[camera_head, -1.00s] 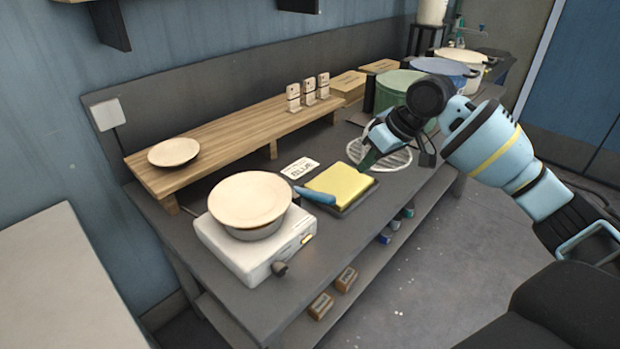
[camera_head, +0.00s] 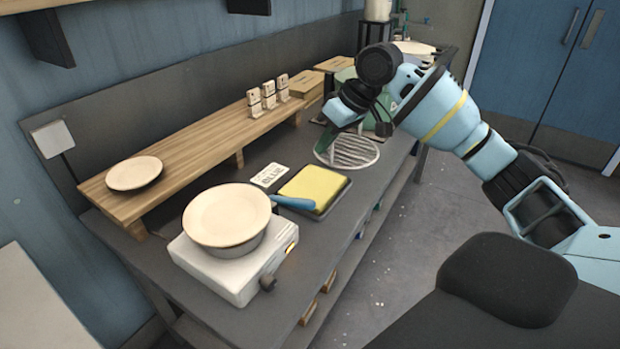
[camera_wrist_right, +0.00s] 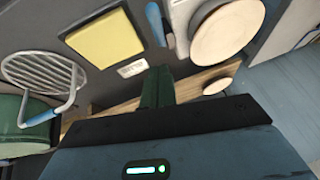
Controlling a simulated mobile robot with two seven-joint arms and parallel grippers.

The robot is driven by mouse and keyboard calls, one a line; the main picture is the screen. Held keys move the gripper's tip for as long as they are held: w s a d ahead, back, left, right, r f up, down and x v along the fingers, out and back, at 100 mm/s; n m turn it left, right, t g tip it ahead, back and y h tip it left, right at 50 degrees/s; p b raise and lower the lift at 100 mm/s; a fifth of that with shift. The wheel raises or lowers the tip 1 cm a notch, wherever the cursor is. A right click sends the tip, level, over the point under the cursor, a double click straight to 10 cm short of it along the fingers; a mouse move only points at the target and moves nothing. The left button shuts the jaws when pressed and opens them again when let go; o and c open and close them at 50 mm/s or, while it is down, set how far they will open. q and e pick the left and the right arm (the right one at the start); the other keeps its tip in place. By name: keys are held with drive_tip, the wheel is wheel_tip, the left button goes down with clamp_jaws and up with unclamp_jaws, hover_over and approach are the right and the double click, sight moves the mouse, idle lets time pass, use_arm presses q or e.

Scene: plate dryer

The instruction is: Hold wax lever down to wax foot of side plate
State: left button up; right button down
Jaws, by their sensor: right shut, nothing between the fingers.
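A pale plate (camera_head: 228,214) lies on top of a round pan on a white hot plate (camera_head: 215,268); it also shows in the right wrist view (camera_wrist_right: 228,32). A blue lever-like handle (camera_head: 294,202) sticks out between the pan and the yellow sponge pad; it shows in the right wrist view too (camera_wrist_right: 155,22). A smaller pale plate (camera_head: 135,173) lies on the wooden shelf. I cannot tell a foot on either plate. My right gripper (camera_head: 331,137), with green fingers, is shut and empty above the counter, behind the sponge pad and apart from the handle. My left gripper is not in view.
A yellow sponge pad (camera_head: 313,187) sits in a dark tray. A round wire rack (camera_head: 350,152) lies beyond it, near a green pot (camera_wrist_right: 25,130). A label card (camera_head: 269,175) lies by the wooden shelf (camera_head: 200,135). Several small stands (camera_head: 268,94) are on the shelf.

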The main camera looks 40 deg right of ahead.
hover_over(299, 199)
drive_tip(key=d, duration=0.2)
wheel_tip(299, 199, down, 9)
drive_tip(key=shift+s+a+f+b, duration=0.15)
drive_tip(key=shift+s+f, duration=0.05)
drive_tip(key=shift+f, duration=0.25)
drive_tip(key=shift+s+a+f+b, duration=0.1)
drive_tip(key=shift+s+f+b, duration=0.05)
drive_tip(key=shift+f, duration=0.25)
drive_tip(key=shift+s+f, duration=0.35)
drive_tip(key=shift+f, duration=0.55)
